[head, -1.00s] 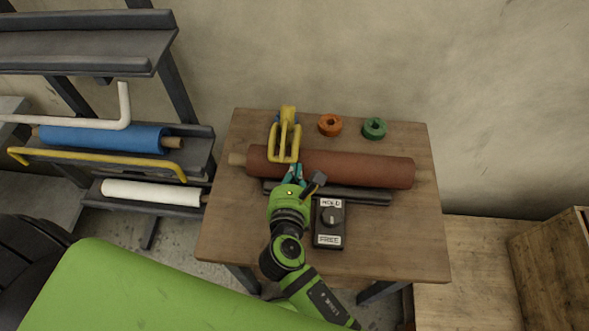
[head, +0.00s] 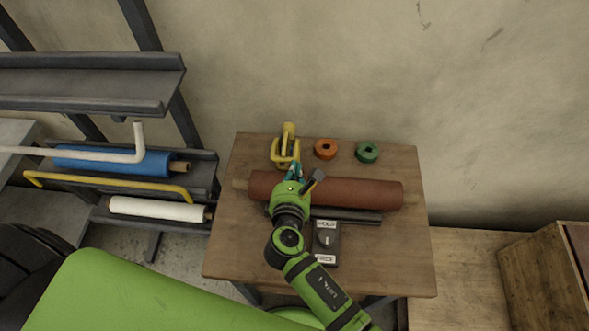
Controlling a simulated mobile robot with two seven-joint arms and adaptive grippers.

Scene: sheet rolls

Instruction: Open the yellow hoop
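The yellow hoop (head: 276,152) stands at the back left of the wooden table (head: 235,240), on a yellow mount. It reaches over the left part of a brown-red roll (head: 350,191). My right gripper (head: 294,168) is at the hoop's near end, its teal fingertips overlapping the hoop's lower right part in the head view. The fingers are small and partly hidden by my wrist, so I cannot tell whether they are shut on the hoop. My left gripper is not in view.
A black box with a HOLD/FREE knob (head: 326,241) sits in front of the roll. An orange ring (head: 325,149) and a green ring (head: 367,152) lie behind it. A rack (head: 90,82) with blue and white rolls stands left. The table's right front is clear.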

